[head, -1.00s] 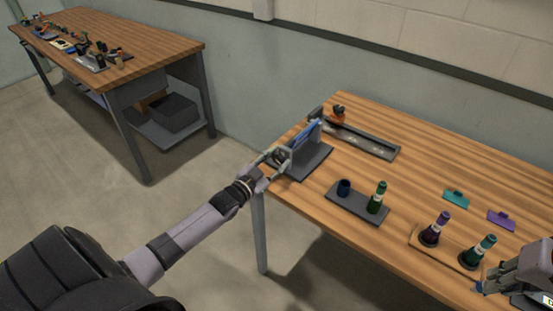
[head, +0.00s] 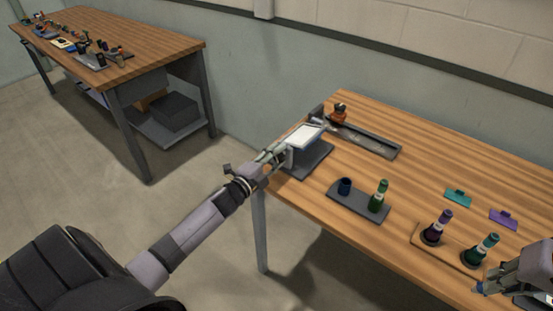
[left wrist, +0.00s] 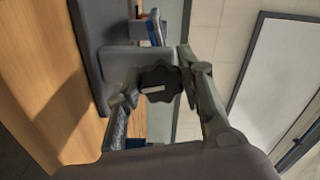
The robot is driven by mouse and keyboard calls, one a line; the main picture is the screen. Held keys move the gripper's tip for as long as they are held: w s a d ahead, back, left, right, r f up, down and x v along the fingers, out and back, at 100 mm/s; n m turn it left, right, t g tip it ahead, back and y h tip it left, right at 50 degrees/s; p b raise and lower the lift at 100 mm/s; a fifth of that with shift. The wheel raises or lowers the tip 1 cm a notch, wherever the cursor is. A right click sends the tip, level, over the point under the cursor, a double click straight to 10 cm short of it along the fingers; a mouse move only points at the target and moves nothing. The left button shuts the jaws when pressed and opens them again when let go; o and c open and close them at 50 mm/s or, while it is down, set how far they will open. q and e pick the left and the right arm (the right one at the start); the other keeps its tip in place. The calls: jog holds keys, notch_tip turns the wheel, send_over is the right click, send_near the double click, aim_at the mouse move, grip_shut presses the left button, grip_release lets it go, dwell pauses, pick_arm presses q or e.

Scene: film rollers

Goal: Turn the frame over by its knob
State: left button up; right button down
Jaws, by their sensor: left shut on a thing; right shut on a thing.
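The frame (head: 304,137) is a flat panel with a pale face and dark rim, tilted with the pale face upward. It is mounted on a dark grey stand (head: 312,161) at the table's left corner. My left gripper (head: 275,154) is at the stand's left side. In the left wrist view, its fingers (left wrist: 157,92) are shut around the dark lobed knob (left wrist: 158,88), which has a pale mark. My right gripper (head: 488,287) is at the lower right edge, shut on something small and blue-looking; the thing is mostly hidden.
A dark tray (head: 368,141) with an orange-brown object (head: 339,113) lies behind the stand. A dark holder (head: 350,204) carries a blue cup and green bottle. A wooden holder (head: 450,252) carries purple and green bottles. Teal (head: 457,196) and purple (head: 503,219) pieces lie at right.

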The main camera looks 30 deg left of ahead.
pick_arm(q)
jog(key=shift+m+b, duration=0.35)
jog(key=shift+m, duration=1.25)
jog(key=o, duration=1.2)
jog(key=s, duration=1.2)
jog(key=shift+a, duration=0.4)
